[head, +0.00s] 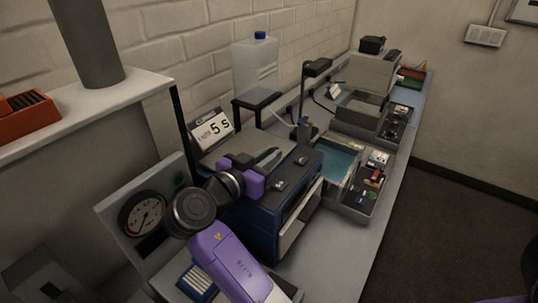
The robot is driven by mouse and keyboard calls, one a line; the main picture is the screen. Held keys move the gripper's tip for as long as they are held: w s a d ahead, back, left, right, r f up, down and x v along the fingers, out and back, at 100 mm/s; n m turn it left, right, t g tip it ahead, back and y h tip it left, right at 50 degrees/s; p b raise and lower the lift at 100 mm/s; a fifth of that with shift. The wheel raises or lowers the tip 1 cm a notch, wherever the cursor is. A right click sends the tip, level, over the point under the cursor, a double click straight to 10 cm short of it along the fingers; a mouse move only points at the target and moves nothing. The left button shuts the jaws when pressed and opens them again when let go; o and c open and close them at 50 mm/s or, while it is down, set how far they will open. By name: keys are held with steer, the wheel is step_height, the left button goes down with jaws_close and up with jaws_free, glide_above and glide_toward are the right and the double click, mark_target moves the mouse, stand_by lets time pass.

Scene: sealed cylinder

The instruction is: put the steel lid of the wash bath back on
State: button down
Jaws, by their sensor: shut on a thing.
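My gripper (270,160) is over the blue box and in front of a flat pale grey plate (225,152). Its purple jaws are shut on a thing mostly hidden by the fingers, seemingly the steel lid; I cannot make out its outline. An open rectangular bath (338,160) with teal liquid stands right of my gripper, apparently the wash bath. No lid covers it. I cannot tell whether the pale plate is the lid or part of the bench equipment.
The blue box (262,215) stands below my gripper. A "5 s" sign (212,129) and a blue-capped bottle (256,65) are behind. A tray of small items (372,180) adjoins the bath. A grey basin (360,108) is farther back. A dial gauge (142,214) is at left.

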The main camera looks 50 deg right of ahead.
steer(key=shift+f, duration=0.15)
steer(key=c, duration=1.4)
jaws_free()
steer(key=shift+c, duration=0.2)
